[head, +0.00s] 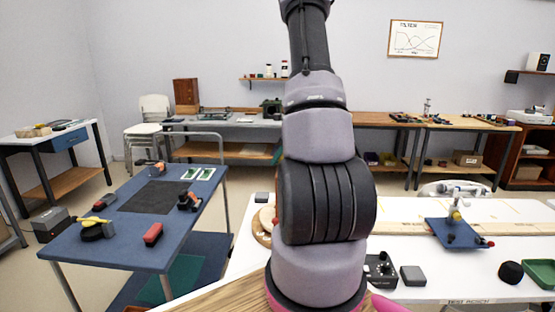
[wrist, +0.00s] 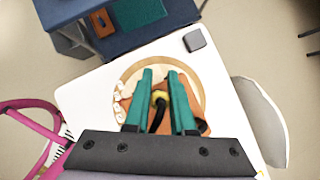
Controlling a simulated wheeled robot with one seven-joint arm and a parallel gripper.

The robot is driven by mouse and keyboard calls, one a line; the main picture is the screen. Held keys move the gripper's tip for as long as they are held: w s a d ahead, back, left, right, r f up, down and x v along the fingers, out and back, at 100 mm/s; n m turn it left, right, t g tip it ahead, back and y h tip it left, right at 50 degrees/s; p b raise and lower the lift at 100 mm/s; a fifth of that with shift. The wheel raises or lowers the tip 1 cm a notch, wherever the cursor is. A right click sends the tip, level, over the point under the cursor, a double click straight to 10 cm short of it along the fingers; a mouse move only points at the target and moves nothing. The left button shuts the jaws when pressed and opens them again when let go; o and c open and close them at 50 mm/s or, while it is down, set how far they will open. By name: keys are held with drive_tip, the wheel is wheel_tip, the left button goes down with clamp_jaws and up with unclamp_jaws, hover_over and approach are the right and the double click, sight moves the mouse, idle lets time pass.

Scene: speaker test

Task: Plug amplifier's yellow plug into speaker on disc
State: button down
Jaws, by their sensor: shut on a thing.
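In the wrist view my gripper (wrist: 161,75) has teal fingers closed around the yellow plug (wrist: 161,97), and a black cable runs back from it. Below them lies the round wooden disc (wrist: 168,62) on the white table. A brown wooden body (wrist: 196,88), apparently the speaker, shows on the disc beside and behind the fingers, mostly hidden. I cannot tell whether the plug touches it. In the head view the disc's edge (head: 259,228) shows left of my arm. A black box with knobs, likely the amplifier (head: 380,270), stands right of my arm. My gripper is out of that view.
Small pale pieces (wrist: 119,107) sit at the disc's left. A grey block (wrist: 194,40) is near the table corner. A grey box (head: 413,275), blue stand (head: 455,232), black dome (head: 510,272) and green tray (head: 540,273) stand to the right. A blue cart (head: 120,245) is left.

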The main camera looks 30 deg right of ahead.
drive_tip(key=shift+f, duration=0.5)
idle(0.3)
drive_tip(key=c, duration=0.7)
unclamp_jaws()
drive_tip(key=v, duration=1.1)
drive_tip(key=shift+w, duration=0.1)
